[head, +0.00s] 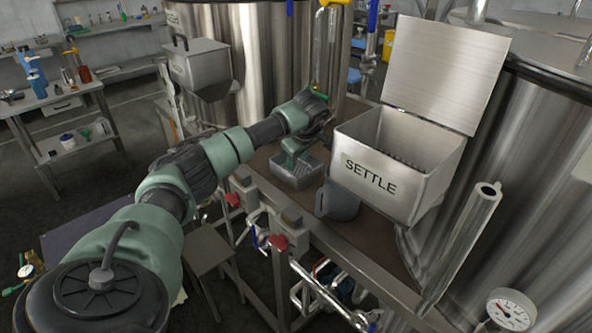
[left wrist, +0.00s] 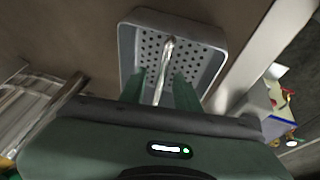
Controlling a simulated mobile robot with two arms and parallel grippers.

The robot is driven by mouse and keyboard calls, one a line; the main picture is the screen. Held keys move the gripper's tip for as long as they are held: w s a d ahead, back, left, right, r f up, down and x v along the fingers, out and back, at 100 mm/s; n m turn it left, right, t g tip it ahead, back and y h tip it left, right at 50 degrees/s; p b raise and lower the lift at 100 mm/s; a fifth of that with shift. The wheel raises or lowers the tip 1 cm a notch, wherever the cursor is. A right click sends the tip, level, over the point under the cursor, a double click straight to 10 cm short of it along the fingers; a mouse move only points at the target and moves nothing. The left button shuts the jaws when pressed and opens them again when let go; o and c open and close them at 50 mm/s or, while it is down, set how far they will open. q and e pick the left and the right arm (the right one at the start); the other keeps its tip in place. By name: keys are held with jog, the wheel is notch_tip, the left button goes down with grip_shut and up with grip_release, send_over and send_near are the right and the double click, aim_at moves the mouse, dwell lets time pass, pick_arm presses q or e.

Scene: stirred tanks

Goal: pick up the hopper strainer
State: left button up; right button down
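The hopper strainer (head: 294,183) is a small grey square tray with a perforated bottom, sitting on the brown bench top beside the SETTLE hopper. In the left wrist view the strainer (left wrist: 208,42) shows its holes and a thin metal bar handle (left wrist: 167,57) running across its middle. My left gripper (head: 291,158) is right above the strainer, pointing down. In the left wrist view its two green fingers (left wrist: 160,82) are apart, with the handle between them and a gap on both sides. My right gripper is not in view.
The steel SETTLE hopper (head: 362,184) with its lid (head: 445,70) raised stands right of the strainer. A grey jug (head: 338,203) stands in front of it near the bench edge. Large steel tanks (head: 262,50) stand behind and at right. Valves and pipes line the front edge.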

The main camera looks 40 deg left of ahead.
pick_arm(q)
grip_shut()
jog(key=shift+r, duration=0.1)
